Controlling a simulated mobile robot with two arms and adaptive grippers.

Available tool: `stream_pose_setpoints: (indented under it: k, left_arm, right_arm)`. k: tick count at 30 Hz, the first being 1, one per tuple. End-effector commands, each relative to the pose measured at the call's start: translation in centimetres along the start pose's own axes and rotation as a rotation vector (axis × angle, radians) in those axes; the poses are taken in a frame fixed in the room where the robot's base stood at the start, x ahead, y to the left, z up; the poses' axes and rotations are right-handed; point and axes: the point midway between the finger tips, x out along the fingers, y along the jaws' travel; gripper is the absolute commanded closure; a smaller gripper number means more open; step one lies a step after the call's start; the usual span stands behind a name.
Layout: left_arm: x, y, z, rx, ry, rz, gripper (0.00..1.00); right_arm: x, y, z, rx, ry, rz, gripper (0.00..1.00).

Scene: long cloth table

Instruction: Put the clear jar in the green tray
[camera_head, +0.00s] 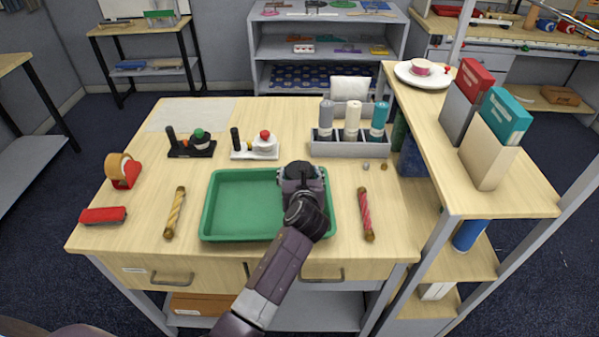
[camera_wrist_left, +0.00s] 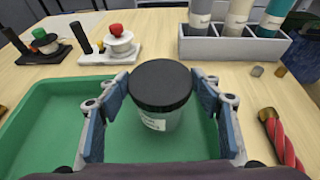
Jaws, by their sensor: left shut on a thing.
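The clear jar (camera_wrist_left: 163,120) has a black lid and a small white label. In the head view only the jar's dark lid (camera_head: 299,168) shows past the gripper. The jar is upright, over the right part of the green tray (camera_head: 240,207). I cannot tell whether its base touches the tray floor. The rest of the tray is empty. My right gripper is not in view.
A red twisted stick (camera_head: 366,214) lies right of the tray, a yellow one (camera_head: 175,213) left. Behind stand a grey rack of bottles (camera_head: 350,147) and two small stands (camera_head: 255,152), (camera_head: 191,149). A tape dispenser (camera_head: 124,172) sits at left. A raised shelf (camera_head: 440,150) bounds the right.

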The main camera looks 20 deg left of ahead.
Motion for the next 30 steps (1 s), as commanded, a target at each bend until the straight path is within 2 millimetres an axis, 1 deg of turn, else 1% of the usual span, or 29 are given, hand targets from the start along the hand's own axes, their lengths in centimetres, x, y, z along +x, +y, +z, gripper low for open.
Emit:
stream_pose_setpoints:
  k: [1,3,6,14,17,20,23,30]
  left_arm:
    - [0.1,0.0,-0.1,0.002,0.0,0.0,0.4]
    - [0.0,0.0,-0.1,0.001,0.0,0.0,0.32]
    - [0.0,0.0,-0.1,0.001,0.0,0.0,0.23]
    - [0.0,0.0,0.0,0.001,0.0,0.0,0.23]
    - [-0.3,0.0,0.1,0.001,0.0,0.0,0.23]
    - [-1.4,0.0,0.1,0.002,-0.001,-0.001,0.23]
    - [-3.2,0.0,0.1,0.001,-0.001,-0.001,0.23]
    - [-8.2,0.0,0.1,0.001,-0.002,-0.001,0.23]
  right_arm:
    - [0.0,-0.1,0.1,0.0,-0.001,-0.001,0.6]
    - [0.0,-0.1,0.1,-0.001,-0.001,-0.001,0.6]
    - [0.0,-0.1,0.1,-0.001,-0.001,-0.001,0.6]
    - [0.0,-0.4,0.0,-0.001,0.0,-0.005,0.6]
    - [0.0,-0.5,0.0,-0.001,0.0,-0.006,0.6]
    - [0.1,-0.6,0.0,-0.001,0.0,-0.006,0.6]
    - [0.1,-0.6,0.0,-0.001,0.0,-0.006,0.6]
    - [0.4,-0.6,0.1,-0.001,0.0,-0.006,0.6]
